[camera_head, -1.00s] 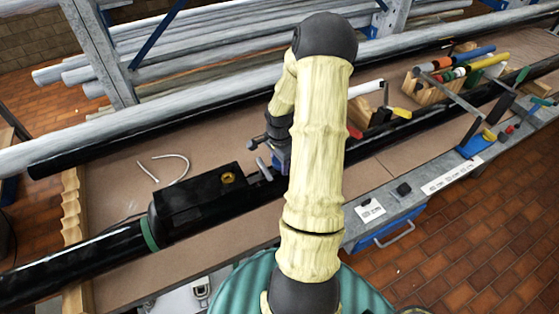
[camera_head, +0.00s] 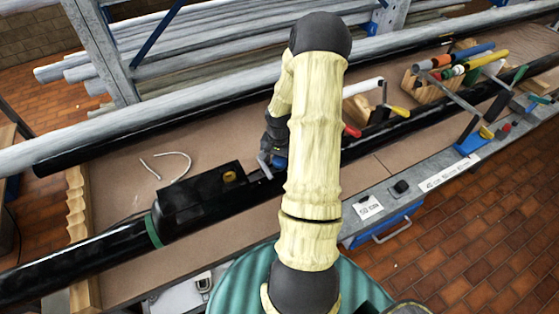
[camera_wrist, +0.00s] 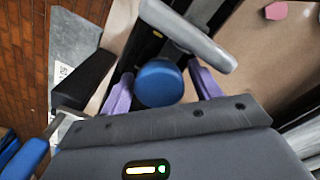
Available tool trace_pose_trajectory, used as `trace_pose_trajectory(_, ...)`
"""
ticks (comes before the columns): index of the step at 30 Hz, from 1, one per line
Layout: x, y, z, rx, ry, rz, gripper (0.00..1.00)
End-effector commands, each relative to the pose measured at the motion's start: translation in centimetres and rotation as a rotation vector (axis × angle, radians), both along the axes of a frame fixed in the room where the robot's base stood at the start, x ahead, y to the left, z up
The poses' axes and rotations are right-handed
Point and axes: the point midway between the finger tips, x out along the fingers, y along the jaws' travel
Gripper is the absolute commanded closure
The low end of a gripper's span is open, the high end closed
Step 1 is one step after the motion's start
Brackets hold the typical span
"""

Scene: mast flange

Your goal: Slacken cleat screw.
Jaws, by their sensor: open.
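In the wrist view a round blue knob (camera_wrist: 158,83), which looks like the cleat screw's head, lies between the two purple fingers of my gripper (camera_wrist: 161,70). The fingers are open, with a visible gap on each side of the knob. A grey rounded bar (camera_wrist: 188,36), perhaps part of the cleat, crosses just beyond the knob. In the head view my gripper (camera_head: 272,160) is low over the black mast (camera_head: 92,254), right of a black box-shaped fitting (camera_head: 205,195) with a yellow knob (camera_head: 229,176). My arm hides much of that spot.
A wooden rack (camera_head: 425,88) with coloured-handled tools and several clamps stands right of my arm. Long grey tubes lie behind the bench on a metal rack (camera_head: 105,60). A bent white hook (camera_head: 174,160) lies on the brown bench top. The bench is open left of it.

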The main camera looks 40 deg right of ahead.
Motion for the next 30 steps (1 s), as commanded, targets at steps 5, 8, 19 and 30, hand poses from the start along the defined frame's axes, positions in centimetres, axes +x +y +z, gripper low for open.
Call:
trace_pose_trajectory(5, 0.0, 0.0, 0.9, 0.000, 0.000, -0.002, 0.37)
trace_pose_trajectory(8, 0.0, 0.0, 2.0, -0.001, -0.001, -0.002, 0.37)
trace_pose_trajectory(19, 0.0, 0.0, 5.1, -0.001, 0.001, -0.003, 0.37)
trace_pose_trajectory(30, 0.0, 0.0, 5.0, 0.000, 0.000, -0.003, 0.37)
